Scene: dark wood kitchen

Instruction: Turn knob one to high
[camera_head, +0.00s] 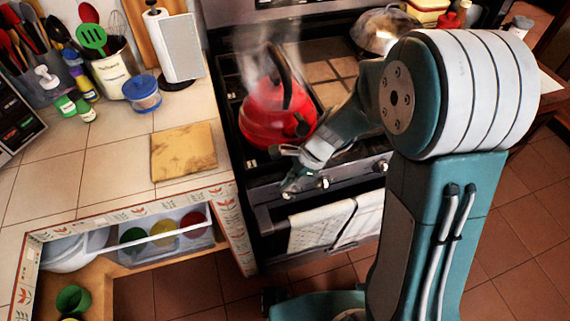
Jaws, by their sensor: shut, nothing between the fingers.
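The stove (265,195) stands right of the tiled counter, with a row of silver knobs on its front panel. One knob (323,182) shows just right of my gripper, and another knob (380,166) shows further right. My gripper (287,186) is shut and empty, reaching down at the left end of the panel. It covers that part of the panel, so the leftmost knob is mostly hidden behind it. I cannot tell whether the fingers touch that knob, nor which way it is set.
A red kettle (272,112) steams on the left burner, close behind my gripper. A pan (383,36) stands at the back right. Towels (322,228) hang on the oven front below the knobs. A cutting board (183,152) lies on the counter at left.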

